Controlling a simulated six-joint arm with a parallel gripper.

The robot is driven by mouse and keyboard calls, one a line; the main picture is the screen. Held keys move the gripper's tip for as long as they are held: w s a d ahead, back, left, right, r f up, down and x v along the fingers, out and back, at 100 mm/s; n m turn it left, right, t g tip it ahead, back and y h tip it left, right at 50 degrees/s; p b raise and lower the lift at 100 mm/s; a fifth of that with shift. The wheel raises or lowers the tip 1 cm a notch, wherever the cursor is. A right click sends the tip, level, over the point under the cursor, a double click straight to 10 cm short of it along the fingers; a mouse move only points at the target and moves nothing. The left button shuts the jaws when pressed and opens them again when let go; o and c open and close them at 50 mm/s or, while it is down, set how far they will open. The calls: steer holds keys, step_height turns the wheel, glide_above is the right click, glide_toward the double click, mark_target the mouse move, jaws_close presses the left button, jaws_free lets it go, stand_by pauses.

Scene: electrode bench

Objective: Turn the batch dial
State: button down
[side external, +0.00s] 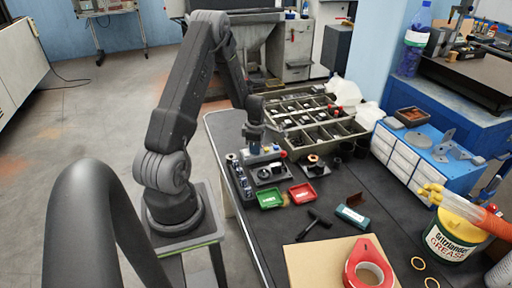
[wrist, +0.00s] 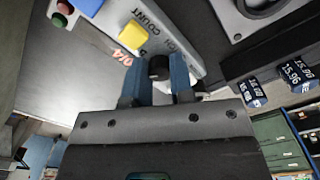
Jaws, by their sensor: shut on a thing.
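The batch dial is a small black knob (wrist: 159,67) on a light grey panel (wrist: 190,50) with printed lettering, in the wrist view. My gripper (wrist: 158,80) has its two blue fingers on either side of the knob and is shut on it. The knob's lower part is hidden between the fingers. A yellow button (wrist: 133,34) sits on the same panel near the dial. In the side view my gripper (side external: 252,146) points down at the control box (side external: 264,157) near the table's left edge, and the dial is too small to make out.
A green tray (side external: 270,199) and a red tray (side external: 302,193) lie in front of the box. A compartment tray (side external: 318,140) stands behind it. Blue labelled blocks (wrist: 292,73) are close on the right in the wrist view. A black hammer-like tool (side external: 315,224) lies nearer the front.

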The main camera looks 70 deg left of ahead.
steer(key=shift+m, duration=0.3)
steer(key=c, duration=1)
jaws_free()
steer(key=shift+s+d, duration=0.1)
steer(key=n, duration=0.2)
steer(key=shift+n, duration=0.4)
step_height(320, 180, up, 14)
steer(key=shift+w+d+r+m+t+y, duration=0.2)
steer(key=shift+w+d+r+m+t, duration=0.15)
steer(key=shift+d+r+m, duration=2.05)
steer(key=shift+w+d+r+m+t+y, duration=0.25)
steer(key=shift+d+r+m, duration=1.25)
steer(key=shift+d, duration=1.65)
steer(key=shift+w+d+r+m+t+y, duration=0.15)
steer(key=shift+w+d+r+m+t, duration=0.25)
steer(key=shift+d+r+m, duration=1.75)
